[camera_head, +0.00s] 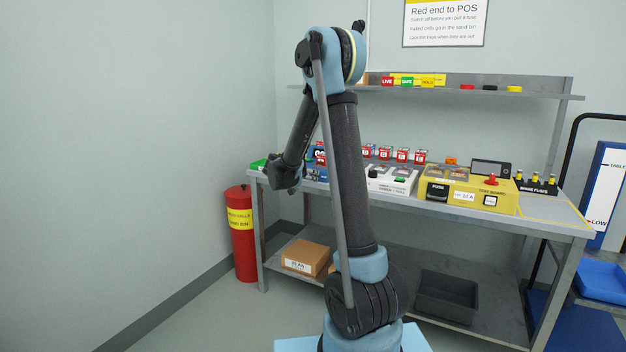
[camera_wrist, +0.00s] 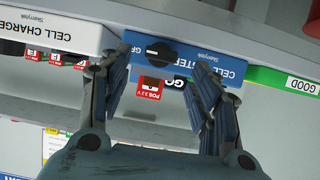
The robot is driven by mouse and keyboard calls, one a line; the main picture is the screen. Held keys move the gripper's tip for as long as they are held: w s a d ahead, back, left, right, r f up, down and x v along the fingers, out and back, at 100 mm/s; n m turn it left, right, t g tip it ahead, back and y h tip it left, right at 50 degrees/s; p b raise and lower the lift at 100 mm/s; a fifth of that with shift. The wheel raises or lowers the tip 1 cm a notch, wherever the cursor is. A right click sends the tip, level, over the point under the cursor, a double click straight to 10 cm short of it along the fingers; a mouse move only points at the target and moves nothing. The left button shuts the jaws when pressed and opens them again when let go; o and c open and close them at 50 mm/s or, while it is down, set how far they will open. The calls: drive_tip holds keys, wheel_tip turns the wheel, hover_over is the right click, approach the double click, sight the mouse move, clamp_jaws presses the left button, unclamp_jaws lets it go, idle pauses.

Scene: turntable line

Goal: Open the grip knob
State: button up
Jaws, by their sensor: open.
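A black knob (camera_wrist: 161,53), which looks like the grip knob, sits on the front of a blue box marked as a cell tester (camera_wrist: 228,66), upside down in the wrist view. Its pointer bar lies roughly crosswise. My gripper (camera_wrist: 163,59) is open, one finger on each side of the knob in the picture, and nothing is held. I cannot tell how far the fingertips are from the panel. In the head view my gripper (camera_head: 287,180) is at the left end of the bench, and my arm hides much of the blue tester (camera_head: 317,174). The knob cannot be made out there.
A white cell charger (camera_wrist: 50,33) adjoins the tester; a green GOOD tray (camera_wrist: 285,80) lies on its other side. A red cell (camera_wrist: 152,88) shows between my fingers. The yellow fuse board (camera_head: 465,194) stands farther right on the bench. A red bin (camera_head: 242,255) stands left.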

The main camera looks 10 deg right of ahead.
drive_tip(key=shift+x, duration=2.4)
